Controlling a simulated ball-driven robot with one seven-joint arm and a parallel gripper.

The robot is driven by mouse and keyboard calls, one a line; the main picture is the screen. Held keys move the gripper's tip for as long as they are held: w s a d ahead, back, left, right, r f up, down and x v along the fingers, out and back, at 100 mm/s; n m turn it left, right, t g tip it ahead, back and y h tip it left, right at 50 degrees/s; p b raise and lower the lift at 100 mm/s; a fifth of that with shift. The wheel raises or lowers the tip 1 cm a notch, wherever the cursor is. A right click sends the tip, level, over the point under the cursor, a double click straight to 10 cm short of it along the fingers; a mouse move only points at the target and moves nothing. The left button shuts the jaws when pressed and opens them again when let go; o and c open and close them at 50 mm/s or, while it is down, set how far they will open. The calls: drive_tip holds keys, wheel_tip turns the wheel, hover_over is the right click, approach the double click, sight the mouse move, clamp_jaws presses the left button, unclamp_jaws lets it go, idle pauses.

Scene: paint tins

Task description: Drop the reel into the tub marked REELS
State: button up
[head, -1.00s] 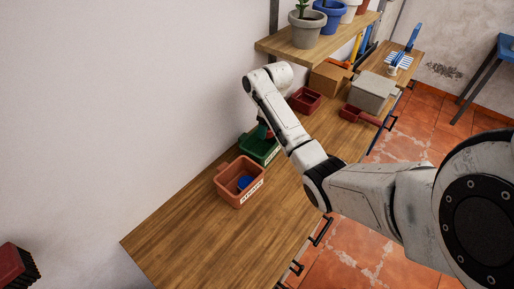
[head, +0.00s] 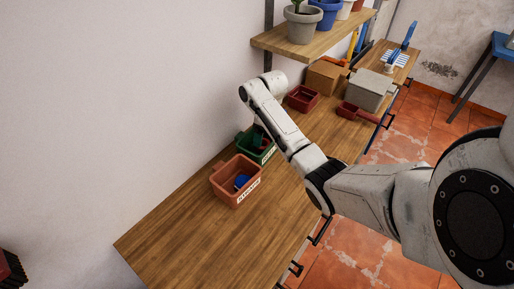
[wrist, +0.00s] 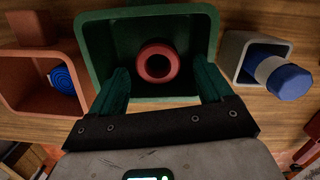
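The red reel (wrist: 157,64), a thick ring with a dark centre, shows inside the green tub (wrist: 190,20) in the wrist view. The green tub (head: 268,154) also shows in the head view with a pale label on its front, too small to read. My gripper (wrist: 162,86) has its two green fingers spread over the tub's near side. The reel lies beyond and between the fingertips, with clear gaps on both sides. In the head view my arm partly covers the tub.
An orange tub (head: 224,187) with a blue item (wrist: 61,80) stands beside the green one. A small grey tub (wrist: 233,50) holds a blue-and-white item on the other side. A red tub (head: 302,99) and grey box (head: 369,91) stand farther back. The bench front (head: 200,245) is clear.

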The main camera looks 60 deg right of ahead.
drive_tip(key=shift+o, duration=1)
drive_tip(key=shift+r, duration=0.1)
